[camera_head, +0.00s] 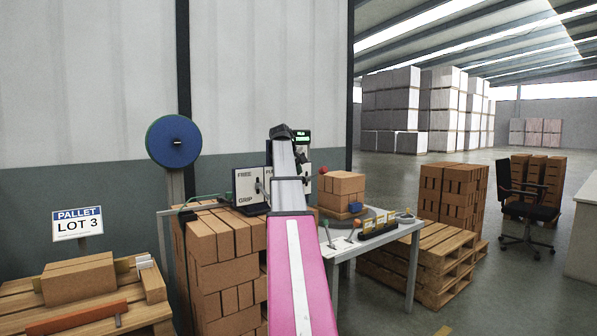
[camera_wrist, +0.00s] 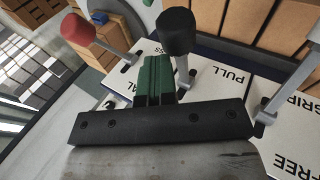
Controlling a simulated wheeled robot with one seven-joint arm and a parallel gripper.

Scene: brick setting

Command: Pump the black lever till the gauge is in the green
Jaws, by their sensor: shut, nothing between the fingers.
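In the wrist view, the black lever (camera_wrist: 176,32) has a black knob on a metal shaft rising from a white panel (camera_wrist: 215,92). My gripper (camera_wrist: 157,60) is shut and empty, its green fingers together. The black knob appears just beyond and slightly right of the fingertips; I cannot tell whether they touch. A lever with a red knob (camera_wrist: 77,30) stands to the left. In the head view, my arm hides the black lever and most of the gripper. I cannot make out the gauge's dial or needle in either view.
Another metal lever (camera_wrist: 290,85) stands at the right of the wrist view, beside GRIP and FREE labels. In the head view, a FREE/GRIP panel (camera_head: 247,199) stands left of my arm, above stacked bricks (camera_head: 222,250). A table (camera_head: 345,247) with small items is at the right.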

